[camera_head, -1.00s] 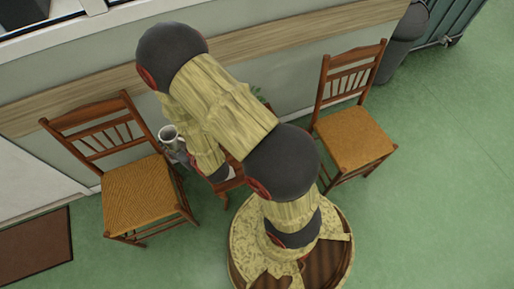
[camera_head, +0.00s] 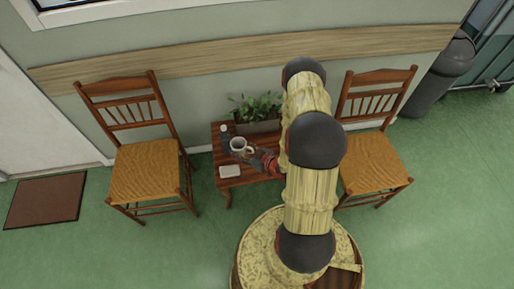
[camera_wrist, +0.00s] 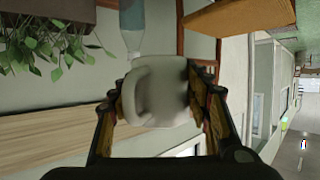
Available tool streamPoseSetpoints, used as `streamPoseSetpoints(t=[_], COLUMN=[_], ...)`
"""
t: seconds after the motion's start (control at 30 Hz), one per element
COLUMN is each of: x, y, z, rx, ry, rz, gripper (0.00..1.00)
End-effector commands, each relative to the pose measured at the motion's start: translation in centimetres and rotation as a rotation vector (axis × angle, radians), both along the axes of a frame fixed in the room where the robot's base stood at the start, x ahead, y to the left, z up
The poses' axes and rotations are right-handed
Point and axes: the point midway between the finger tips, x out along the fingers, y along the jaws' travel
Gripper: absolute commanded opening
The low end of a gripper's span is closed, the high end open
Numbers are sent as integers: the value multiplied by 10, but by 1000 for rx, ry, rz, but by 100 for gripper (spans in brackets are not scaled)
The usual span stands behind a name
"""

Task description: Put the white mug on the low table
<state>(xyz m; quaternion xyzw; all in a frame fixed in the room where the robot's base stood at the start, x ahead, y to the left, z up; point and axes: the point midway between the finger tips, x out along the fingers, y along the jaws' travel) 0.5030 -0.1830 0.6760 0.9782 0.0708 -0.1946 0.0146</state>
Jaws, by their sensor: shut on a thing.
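The white mug (camera_head: 240,146) shows over the low wooden table (camera_head: 228,185) in the head view. My gripper (camera_head: 257,156) comes in from the right and is shut on it. In the wrist view the white mug (camera_wrist: 160,92) sits between the two fingers of my gripper (camera_wrist: 163,85), with its handle toward the left. I cannot tell whether the mug's base touches the table top. My arm hides the table's right part.
On the table are a potted plant (camera_head: 257,113) at the back, a bottle (camera_head: 225,138) close beside the mug, and a small white box (camera_head: 230,171) at the front left. Chairs stand at the left (camera_head: 146,172) and right (camera_head: 372,165). The wall is behind.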

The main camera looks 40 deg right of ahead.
Motion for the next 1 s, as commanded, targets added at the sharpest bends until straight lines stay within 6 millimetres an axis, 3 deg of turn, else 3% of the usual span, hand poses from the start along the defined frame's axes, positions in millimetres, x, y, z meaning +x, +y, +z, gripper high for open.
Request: streamPoseSetpoints(t=[0.1,0.3,0.5,0.6,0.77,1.0], x=[-29,-78,-114,-122,-112,-66], y=[-26,-51,-59,-60,-67,-92], z=[-33,-77,-103,-109,-120,-144], rx=[2,2,0,-2,-4,-4], ry=[2,1,0,0,0,-1], rz=[12,51,79,87,96,97], gripper=[17,17,17,17,17,17])
